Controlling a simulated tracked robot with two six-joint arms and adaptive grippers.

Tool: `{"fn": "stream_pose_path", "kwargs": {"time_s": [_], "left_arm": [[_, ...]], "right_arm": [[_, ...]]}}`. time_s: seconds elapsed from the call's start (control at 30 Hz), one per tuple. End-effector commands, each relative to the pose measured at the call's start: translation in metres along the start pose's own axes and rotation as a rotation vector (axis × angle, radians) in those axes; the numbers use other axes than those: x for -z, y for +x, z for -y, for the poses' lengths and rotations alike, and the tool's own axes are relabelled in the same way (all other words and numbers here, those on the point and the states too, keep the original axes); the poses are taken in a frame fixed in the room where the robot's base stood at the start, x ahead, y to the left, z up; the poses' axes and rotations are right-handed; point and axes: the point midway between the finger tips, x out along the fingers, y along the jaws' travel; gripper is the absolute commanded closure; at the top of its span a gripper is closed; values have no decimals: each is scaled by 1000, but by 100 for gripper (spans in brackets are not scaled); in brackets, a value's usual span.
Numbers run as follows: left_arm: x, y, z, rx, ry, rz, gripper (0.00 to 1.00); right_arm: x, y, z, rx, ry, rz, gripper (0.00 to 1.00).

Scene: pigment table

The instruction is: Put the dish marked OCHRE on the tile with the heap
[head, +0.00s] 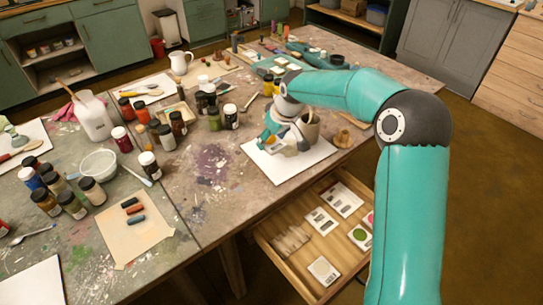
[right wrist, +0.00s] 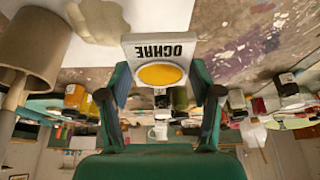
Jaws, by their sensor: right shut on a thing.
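In the right wrist view, the dish marked OCHRE (right wrist: 160,48) is a white square piece with a round yellow-orange well, its lettering upside down. My right gripper (right wrist: 160,82) is shut on it, one finger on each side. In the head view, my right gripper (head: 284,140) is above a white sheet (head: 308,162) near the table's right edge; the dish is hard to make out there. White tiles with small grey marks, such as one tile (head: 320,222), lie in the open drawer (head: 273,238). I cannot tell which has the heap. My left gripper is not in view.
A brown cup (head: 309,126) with a stick stands close by my right gripper; the cup (right wrist: 32,50) also shows in the right wrist view. A tan lump (head: 343,138) lies to its right. A piece with a green disc (head: 360,235) is in the drawer. Several paint jars crowd the left.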

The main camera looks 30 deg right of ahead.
Motion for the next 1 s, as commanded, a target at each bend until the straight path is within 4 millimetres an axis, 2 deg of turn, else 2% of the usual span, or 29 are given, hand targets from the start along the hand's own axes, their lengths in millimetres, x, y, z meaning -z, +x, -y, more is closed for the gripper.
{"fn": "stream_pose_path", "kwargs": {"time_s": [0.1,0.33,0.53,0.93,0.97,1.0], "left_arm": [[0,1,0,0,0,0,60],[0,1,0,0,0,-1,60],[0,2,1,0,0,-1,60],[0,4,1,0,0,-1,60],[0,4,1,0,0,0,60],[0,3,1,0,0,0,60]], "right_arm": [[-8,17,0,0,1,1,74],[-14,32,-1,-1,2,1,74],[-25,58,-1,0,3,1,74],[-28,65,-1,-1,3,-2,74],[-28,66,-1,-1,3,-1,34],[-28,65,-1,-1,2,-1,28]]}}
